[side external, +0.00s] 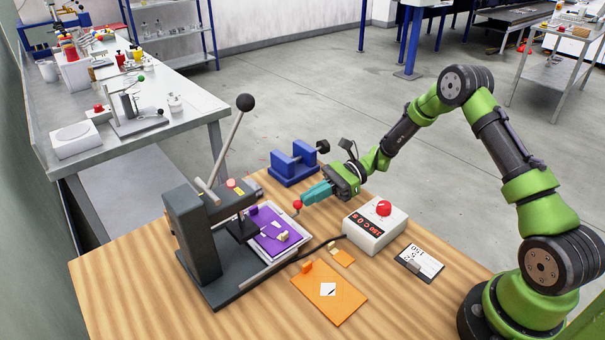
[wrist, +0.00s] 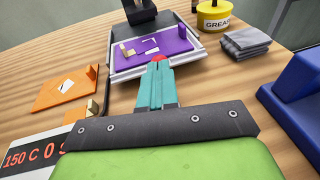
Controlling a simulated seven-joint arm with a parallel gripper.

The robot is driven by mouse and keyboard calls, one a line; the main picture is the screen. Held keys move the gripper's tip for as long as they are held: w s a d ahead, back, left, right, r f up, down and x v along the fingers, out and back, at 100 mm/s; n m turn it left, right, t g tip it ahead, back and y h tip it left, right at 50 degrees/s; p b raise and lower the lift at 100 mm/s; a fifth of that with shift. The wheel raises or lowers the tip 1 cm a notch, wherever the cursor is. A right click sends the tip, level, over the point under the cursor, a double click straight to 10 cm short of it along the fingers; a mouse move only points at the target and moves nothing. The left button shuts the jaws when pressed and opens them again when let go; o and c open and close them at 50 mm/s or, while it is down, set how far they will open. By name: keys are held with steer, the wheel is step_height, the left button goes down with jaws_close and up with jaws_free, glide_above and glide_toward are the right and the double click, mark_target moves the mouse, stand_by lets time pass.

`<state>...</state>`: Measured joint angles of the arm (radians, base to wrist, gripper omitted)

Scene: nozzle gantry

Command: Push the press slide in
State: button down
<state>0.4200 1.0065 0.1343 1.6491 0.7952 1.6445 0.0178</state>
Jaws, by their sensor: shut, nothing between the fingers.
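The press (side external: 195,240) is a dark grey frame with a long lever ending in a black ball, at the left of the wooden table. Its slide is a pale-rimmed tray (side external: 290,254) with a purple sheet (side external: 268,218) and small pale pieces on it. Much of the slide sticks out from under the press head. A red knob (side external: 298,204) sits at the slide's outer end. My gripper (side external: 305,199) has teal fingers, shut and empty, with the tips at the knob. In the wrist view the fingertips (wrist: 158,66) partly cover the knob; I cannot tell whether they touch.
A control box (side external: 376,226) with a red button and display stands right of the slide. An orange board (side external: 335,305) and a clipboard (side external: 418,262) lie nearby. A blue vise (side external: 292,168) stands behind. Folded grey cloth (wrist: 246,42) and a yellow grease tub (wrist: 213,18) are beside the slide.

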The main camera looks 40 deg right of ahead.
mark_target(289, 222)
steer(key=a, duration=0.7)
steer(key=shift+a, duration=0.3)
steer(key=shift+s, duration=0.1)
steer(key=v, duration=1.4)
steer(key=shift+w, duration=0.25)
steer(key=shift+s+d+r, duration=0.15)
steer(key=shift+d, duration=0.25)
steer(key=s+a+r+n+t+h, duration=0.2)
steer(key=s+r+n+h, duration=0.4)
steer(key=s+r+n, duration=0.2)
steer(key=s+a+r+n+t+h, duration=0.2)
steer(key=s+r+n+h, duration=0.5)
steer(key=s+r, duration=0.3)
steer(key=shift+s+a+r+n+h, duration=0.3)
steer(key=shift+s+n, duration=0.3)
steer(key=shift+s, duration=0.45)
